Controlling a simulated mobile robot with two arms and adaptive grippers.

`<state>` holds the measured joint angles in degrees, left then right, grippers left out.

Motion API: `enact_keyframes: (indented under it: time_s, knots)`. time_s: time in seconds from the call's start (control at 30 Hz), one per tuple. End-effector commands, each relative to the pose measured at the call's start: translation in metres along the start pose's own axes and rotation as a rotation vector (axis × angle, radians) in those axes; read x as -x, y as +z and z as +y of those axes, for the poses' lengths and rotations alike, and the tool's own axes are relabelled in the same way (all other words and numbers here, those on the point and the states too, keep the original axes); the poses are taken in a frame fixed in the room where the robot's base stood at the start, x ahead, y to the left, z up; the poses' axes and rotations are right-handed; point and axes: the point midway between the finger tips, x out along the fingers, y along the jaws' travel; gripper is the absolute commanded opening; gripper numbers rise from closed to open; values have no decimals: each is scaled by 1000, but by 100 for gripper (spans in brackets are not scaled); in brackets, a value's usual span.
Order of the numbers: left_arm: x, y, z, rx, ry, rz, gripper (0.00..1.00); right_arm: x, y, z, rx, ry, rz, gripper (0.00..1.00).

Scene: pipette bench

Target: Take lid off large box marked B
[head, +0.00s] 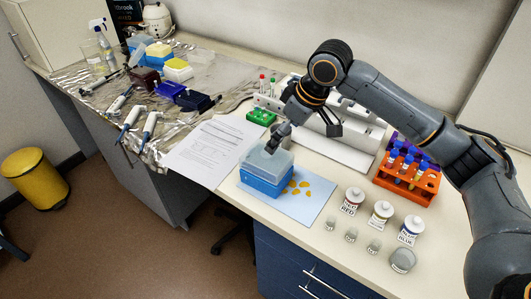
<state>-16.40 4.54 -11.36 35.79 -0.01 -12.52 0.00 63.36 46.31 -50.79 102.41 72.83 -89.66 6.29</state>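A blue box with a cloudy, see-through lid (266,162) stands on a light blue sheet (316,206) on the near bench. Its blue base (266,183) shows below the lid, and the lid sits on the base. No letter B is readable on it or on any other box. My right arm comes in from the right, and its gripper (277,138) points down at the back top edge of the lid. The fingertips are small and dark here; I cannot tell whether they touch or grip the lid. My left gripper is not in view.
Bottles (381,213) and small jars stand right of the sheet. An orange tube rack (406,180) is farther right. A green rack (262,117) and a white device (340,135) are behind. Papers (215,145) lie left. Several other boxes and pipettes lie on foil (110,105).

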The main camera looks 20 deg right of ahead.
Motion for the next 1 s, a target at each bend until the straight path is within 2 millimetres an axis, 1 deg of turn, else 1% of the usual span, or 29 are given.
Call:
enact_keyframes:
  time_s: [0.03, 0.1, 0.2, 0.27, 0.33, 0.43, 0.5, 0.57, 0.63, 0.73, 0.83, 1.0]
  knots:
    - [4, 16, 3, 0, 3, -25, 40, -10, -1, -1, 0, -2, -2, 100]
    - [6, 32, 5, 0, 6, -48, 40, -23, -1, -1, -1, -2, -1, 100]
    - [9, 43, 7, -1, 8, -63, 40, -37, -1, 0, 0, -1, 0, 100]
    - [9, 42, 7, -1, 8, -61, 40, -42, -1, 0, 0, -1, 1, 100]
    - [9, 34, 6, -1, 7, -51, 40, -46, -1, 0, 1, 0, 2, 100]
    - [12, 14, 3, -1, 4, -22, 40, -53, -3, -1, 2, 0, 0, 100]
    - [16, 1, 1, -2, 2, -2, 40, -61, -6, -2, 1, -1, -1, 100]
    - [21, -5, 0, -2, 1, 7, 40, -71, -9, -2, 1, -1, -1, 100]
    - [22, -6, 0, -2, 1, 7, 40, -82, -8, -2, 0, -1, -2, 100]
    - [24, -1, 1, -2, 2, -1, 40, -93, -8, -2, 1, 0, 1, 100]
    - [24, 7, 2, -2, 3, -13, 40, -98, -8, -2, 2, 1, 1, 100]
    - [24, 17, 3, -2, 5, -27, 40, -98, -8, -1, 2, 2, 2, 100]
